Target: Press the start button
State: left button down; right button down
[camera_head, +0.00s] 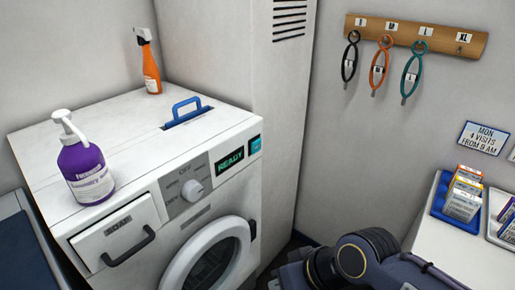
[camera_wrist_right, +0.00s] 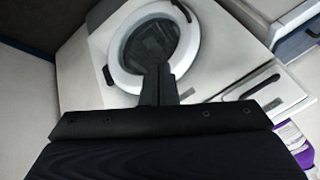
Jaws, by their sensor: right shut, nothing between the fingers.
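The white washing machine (camera_head: 185,170) stands at the left in the head view. My right gripper (camera_head: 288,274) is low at the bottom of the head view, right of the round door and below the button. In the wrist view its fingers (camera_wrist_right: 157,82) are together and empty, in front of the door (camera_wrist_right: 150,40). The button does not show there. My left gripper is out of view.
A purple pump bottle (camera_head: 85,172) and an orange spray bottle (camera_head: 148,65) stand on the machine, beside a blue handle (camera_head: 186,110). A white counter (camera_head: 450,246) with a blue tray (camera_head: 437,205) is at the right. Loops hang from a wall rack (camera_head: 420,38).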

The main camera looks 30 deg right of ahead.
jog(key=w+d+r+m+t+h+b, duration=0.1)
jog(key=w+d+m+t+h+b, duration=0.4)
jog(key=w+d+m+t+b, duration=0.3)
jog(key=w+d+r+m+t+h+b, duration=0.1)
jog(key=w+d+m+t+h+b, duration=0.5)
jog(key=w+d+m+b, duration=0.5)
jog(key=w+d+m+t, duration=0.2)
jog(key=w+m, duration=0.3)
jog(key=w, duration=0.2)
jog(key=shift+w+r+h, duration=0.15)
jog(key=shift+h, duration=0.15)
jog(key=shift+w, duration=0.1)
